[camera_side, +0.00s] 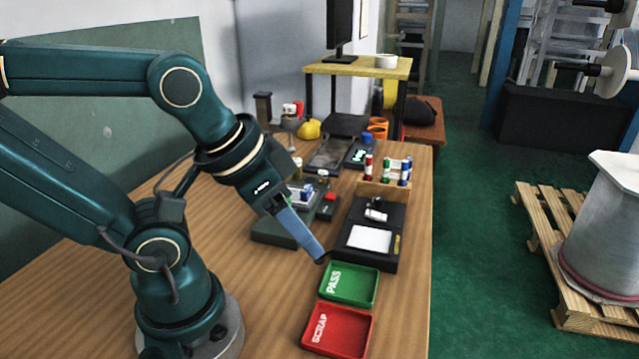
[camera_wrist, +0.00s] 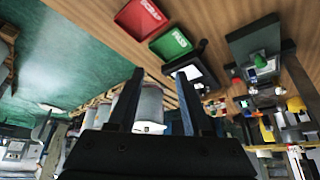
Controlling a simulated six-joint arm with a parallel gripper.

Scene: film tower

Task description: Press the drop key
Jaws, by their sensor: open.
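A dark green device (camera_side: 268,230) with a small display sits on the wooden table, partly hidden behind my gripper. It also shows at the upper right of the wrist view (camera_wrist: 246,42). A red part (camera_side: 330,197) shows at its far end, and a red spot (camera_wrist: 235,81) shows beside it in the wrist view. I cannot read any key label, so I cannot tell which part is the drop key. My gripper (camera_side: 318,254) is open and empty, its fingers angled down above the table between the device and the trays. Both fingers (camera_wrist: 160,73) show in the wrist view.
A green PASS tray (camera_side: 349,285) and a red SCRAP tray (camera_side: 338,331) lie near the front. A black box with a white pad (camera_side: 369,239) stands right of my fingers. Behind it is a wooden rack (camera_side: 384,188) of coloured bottles. The table's right edge is close.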

